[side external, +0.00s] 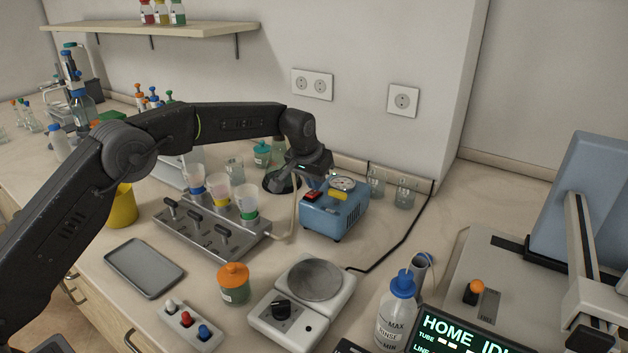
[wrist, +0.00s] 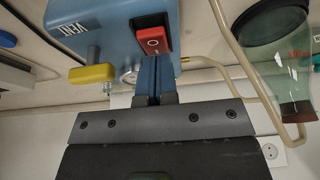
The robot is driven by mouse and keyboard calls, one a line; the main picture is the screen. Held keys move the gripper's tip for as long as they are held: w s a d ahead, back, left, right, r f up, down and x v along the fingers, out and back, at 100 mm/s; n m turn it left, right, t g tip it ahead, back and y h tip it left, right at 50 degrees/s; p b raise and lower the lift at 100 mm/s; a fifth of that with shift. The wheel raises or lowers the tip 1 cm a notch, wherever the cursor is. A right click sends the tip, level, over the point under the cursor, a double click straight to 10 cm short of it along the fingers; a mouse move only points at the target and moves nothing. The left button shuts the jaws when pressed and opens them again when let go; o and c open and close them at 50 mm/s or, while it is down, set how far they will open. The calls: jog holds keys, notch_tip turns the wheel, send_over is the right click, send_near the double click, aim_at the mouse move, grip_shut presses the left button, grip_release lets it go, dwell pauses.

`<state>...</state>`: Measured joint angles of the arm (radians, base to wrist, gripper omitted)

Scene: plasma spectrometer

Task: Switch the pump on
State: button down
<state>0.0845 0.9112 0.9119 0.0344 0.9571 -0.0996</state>
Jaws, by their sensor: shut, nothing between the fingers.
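The pump (side external: 345,215) is a blue box with a round gauge (side external: 342,183) and a yellow vent handle (side external: 338,195) on it. Its red rocker switch (side external: 313,197) also shows in the wrist view (wrist: 152,41), where the pump body (wrist: 110,30) fills the upper middle. My gripper (wrist: 155,60) is shut and empty, its blue fingers together right by the near edge of the switch. I cannot tell whether the fingertips touch it. In the wrist view the yellow handle (wrist: 92,73) lies left of the fingers, beside the VENT label.
A grey filter manifold (side external: 215,235) with several cups stands left of the pump, joined by a beige tube (wrist: 240,65). A dark flask (wrist: 280,50) is close by. Glass beakers (side external: 405,192) stand behind right. A hotplate (side external: 300,300) is in front. A black cable (side external: 410,235) runs at right.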

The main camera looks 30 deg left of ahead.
jog(key=shift+s+f, duration=0.2)
jog(key=shift+f, duration=0.2)
jog(key=shift+s, duration=0.75)
jog(key=shift+r, duration=0.2)
jog(key=w+v, duration=0.1)
jog(key=v, duration=1.3)
jog(key=shift+r, duration=0.2)
